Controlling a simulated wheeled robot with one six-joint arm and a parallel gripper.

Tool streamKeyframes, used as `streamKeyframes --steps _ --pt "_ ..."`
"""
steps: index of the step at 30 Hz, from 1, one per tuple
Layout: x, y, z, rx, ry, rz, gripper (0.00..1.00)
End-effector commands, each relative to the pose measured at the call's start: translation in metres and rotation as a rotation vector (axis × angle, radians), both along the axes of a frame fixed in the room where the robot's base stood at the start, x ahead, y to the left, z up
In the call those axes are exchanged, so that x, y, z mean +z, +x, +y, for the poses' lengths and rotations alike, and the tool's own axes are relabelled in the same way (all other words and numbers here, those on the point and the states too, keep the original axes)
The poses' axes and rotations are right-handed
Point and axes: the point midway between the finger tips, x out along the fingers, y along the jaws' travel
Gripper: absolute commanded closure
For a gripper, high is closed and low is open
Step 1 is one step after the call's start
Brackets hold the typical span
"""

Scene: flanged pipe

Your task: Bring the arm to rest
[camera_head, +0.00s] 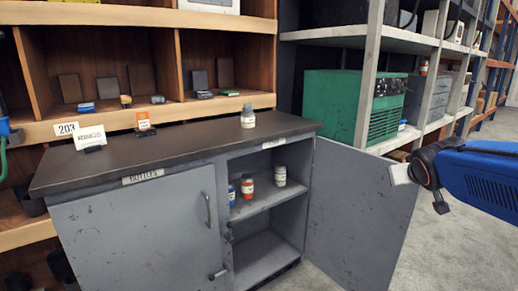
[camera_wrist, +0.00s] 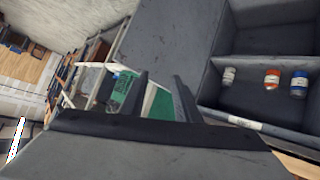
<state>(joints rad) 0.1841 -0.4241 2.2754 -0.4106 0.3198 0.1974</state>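My gripper (camera_wrist: 161,88) shows in the wrist view as two dark fingers standing apart, with nothing between them but background. My blue arm (camera_head: 482,178) reaches in from the right edge of the head view, close to the outer edge of the open cabinet door (camera_head: 362,215). The gripper's fingers cannot be made out in the head view. I cannot tell whether the arm touches the door.
The grey cabinet (camera_head: 145,235) has its left door shut and right side open. Inside stand a blue bottle (camera_head: 232,194), an orange bottle (camera_head: 247,186) and a white bottle (camera_head: 280,175). Another bottle (camera_head: 248,117) stands on top. Shelving with a green box (camera_head: 335,105) is behind.

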Motion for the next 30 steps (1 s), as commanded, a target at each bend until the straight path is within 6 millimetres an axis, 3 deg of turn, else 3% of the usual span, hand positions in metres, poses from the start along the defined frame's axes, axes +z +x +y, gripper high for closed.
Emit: streamKeyframes --steps 1,9,15,21,30 --pt "-0.011 -0.023 0.012 -0.001 0.021 0.039 0.71" --pt "-0.086 -0.148 0.069 0.024 0.154 0.298 0.71" --pt "-0.131 -0.225 0.105 0.079 0.235 0.465 0.71" --pt "-0.15 -0.26 0.121 0.112 0.272 0.54 0.71" --pt "-0.151 -0.262 0.122 0.114 0.274 0.546 0.71"
